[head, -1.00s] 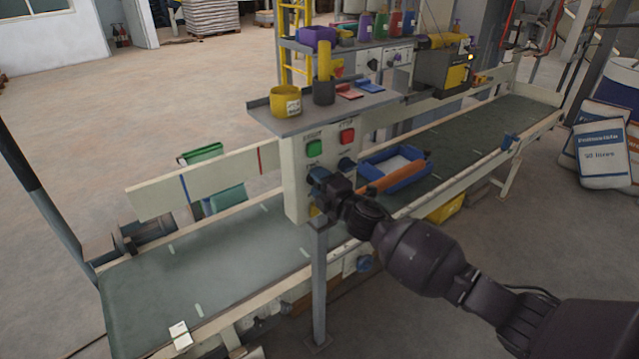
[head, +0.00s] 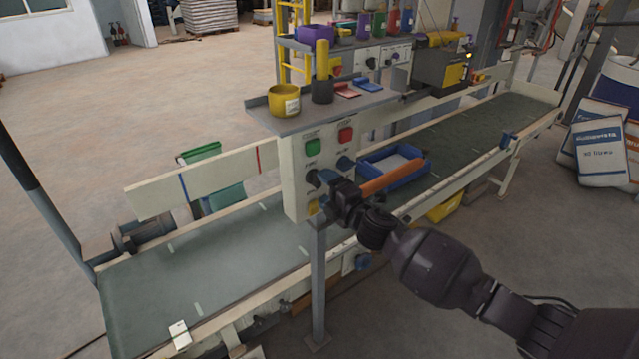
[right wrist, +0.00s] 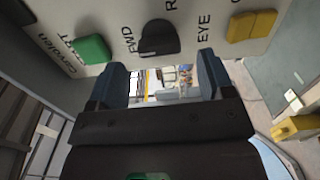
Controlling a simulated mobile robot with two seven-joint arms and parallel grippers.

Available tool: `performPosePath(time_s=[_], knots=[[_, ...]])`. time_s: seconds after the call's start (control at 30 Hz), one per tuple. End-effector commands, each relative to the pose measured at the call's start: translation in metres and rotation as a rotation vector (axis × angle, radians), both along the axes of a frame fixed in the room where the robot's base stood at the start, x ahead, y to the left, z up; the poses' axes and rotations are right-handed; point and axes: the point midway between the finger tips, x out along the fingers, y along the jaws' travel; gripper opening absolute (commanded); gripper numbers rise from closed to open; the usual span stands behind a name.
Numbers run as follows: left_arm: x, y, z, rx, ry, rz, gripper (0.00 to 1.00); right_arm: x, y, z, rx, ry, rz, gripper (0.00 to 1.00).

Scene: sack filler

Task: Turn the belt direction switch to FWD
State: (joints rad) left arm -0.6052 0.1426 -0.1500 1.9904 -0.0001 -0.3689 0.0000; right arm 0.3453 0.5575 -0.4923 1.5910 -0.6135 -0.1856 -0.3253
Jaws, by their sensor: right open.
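The control box (head: 302,160) stands over the belt. The belt direction switch is a dark knob (head: 312,177) on its face, below the green button (head: 313,146). In the right wrist view the black knob (right wrist: 160,38) sits between the FWD lettering and a partly hidden label starting with R. I cannot tell clearly which way it points. My right gripper (head: 328,184) is open, with its blue fingertips just off the panel beside the knob. In the right wrist view, the knob lies beyond the gap between the fingertips (right wrist: 162,68). My left gripper is not in view.
A red button (head: 346,134) and a second knob (head: 345,162) are on the same face. A shelf (head: 350,103) with cups is above. A blue tray (head: 420,178) stands right of the box. The conveyor belt (head: 200,270) runs below.

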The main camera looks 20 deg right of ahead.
Motion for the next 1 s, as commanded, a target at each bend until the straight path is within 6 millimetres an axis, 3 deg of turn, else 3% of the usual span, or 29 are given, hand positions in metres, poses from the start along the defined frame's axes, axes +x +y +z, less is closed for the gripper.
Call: performPosePath(time_s=[0.2, 0.4, 1.0], knots=[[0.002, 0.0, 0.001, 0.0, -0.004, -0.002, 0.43, -0.039, -0.015, -0.001, -0.002, 0.002, -0.001, 0.74], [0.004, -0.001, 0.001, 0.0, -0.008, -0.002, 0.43, -0.06, -0.022, -0.001, -0.001, 0.001, 0.0, 0.74], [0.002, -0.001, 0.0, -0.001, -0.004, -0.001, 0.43, -0.067, -0.024, 0.0, -0.001, 0.001, 0.0, 0.74]])
